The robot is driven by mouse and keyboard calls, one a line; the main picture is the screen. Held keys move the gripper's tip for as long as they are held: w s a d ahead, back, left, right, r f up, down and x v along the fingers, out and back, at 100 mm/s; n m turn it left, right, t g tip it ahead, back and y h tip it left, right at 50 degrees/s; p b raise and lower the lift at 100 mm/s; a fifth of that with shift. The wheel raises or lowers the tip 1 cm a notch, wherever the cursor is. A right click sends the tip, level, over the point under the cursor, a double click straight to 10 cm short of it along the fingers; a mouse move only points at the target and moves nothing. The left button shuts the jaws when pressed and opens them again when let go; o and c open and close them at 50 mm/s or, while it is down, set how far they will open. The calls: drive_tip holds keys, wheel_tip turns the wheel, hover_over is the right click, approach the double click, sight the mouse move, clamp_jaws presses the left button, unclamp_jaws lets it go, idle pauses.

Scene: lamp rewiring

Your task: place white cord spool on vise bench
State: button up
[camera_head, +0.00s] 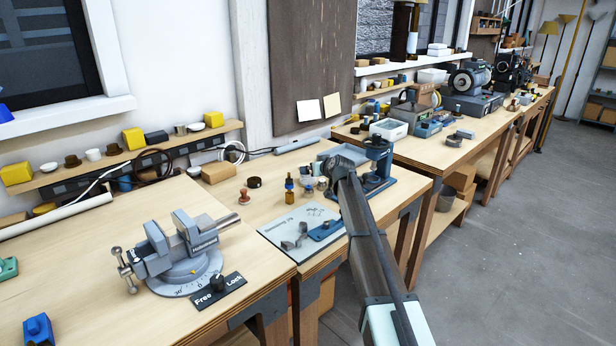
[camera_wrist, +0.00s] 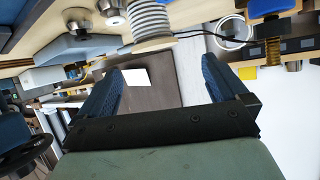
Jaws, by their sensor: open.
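A spool (camera_wrist: 150,18) wound with pale grey-white cord, with a tan flange, shows at the top edge of the wrist view, partly cut off. My gripper (camera_wrist: 163,66) is open, with its two blue-lined fingers apart and nothing between them. The spool lies beyond the fingertips, not between them. In the head view my arm reaches over the middle bench, and I cannot make out the jaws or the spool there. The vise bench (camera_head: 95,295) is at the left front. A grey vise (camera_head: 182,255) stands on it beside a black "Free Lock" plate (camera_head: 218,291).
A blue tool (camera_head: 35,329) and a green one (camera_head: 8,268) lie at the vise bench's left edge. Small bottles (camera_head: 289,190), a stamp (camera_head: 272,195) and a pale mat (camera_head: 290,232) occupy the middle bench. A white cord loop (camera_wrist: 228,32) is near the wall.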

drive_tip(key=s+d+t, duration=0.1)
drive_tip(key=d, duration=0.1)
hover_over(305, 180)
drive_tip(key=s+d, duration=0.2)
drive_tip(key=d, duration=0.1)
wheel_tip(305, 180, down, 2)
drive_tip(key=shift+f+x, duration=0.1)
drive_tip(key=shift+x, duration=1.4)
drive_tip(key=shift+f+x, duration=0.15)
drive_tip(key=shift+x, duration=1.35)
drive_tip(key=shift+s+d, duration=0.1)
drive_tip(key=shift+c, duration=0.4)
drive_tip(key=c, duration=1)
